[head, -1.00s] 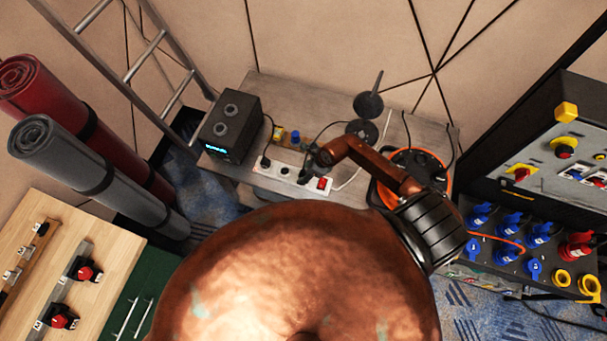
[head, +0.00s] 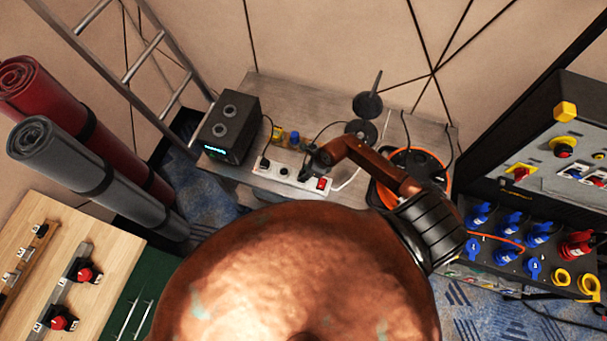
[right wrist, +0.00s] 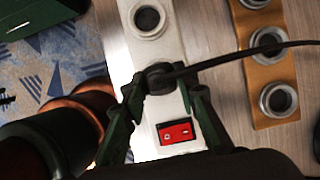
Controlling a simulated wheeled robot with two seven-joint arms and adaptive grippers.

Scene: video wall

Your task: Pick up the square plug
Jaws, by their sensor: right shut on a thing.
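A small dark plug (right wrist: 160,79) with a black cable stands at the white power strip (right wrist: 150,55) in the right wrist view. My right gripper (right wrist: 165,98) has one finger on each side of it and is shut on it. I cannot tell whether the plug is still seated in its socket, or its exact shape. In the head view my right gripper (head: 320,160) is over the right part of the strip, next to the red switch (head: 322,184), and largely hides the plug. My left gripper is not in view.
The strip lies on a grey table (head: 290,95). A dark box (head: 230,128) stands left of it, an orange-rimmed cable reel (head: 440,165) right. Beside the strip in the wrist view is a tan board (right wrist: 270,75) with round sockets. The cable crosses over that board.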

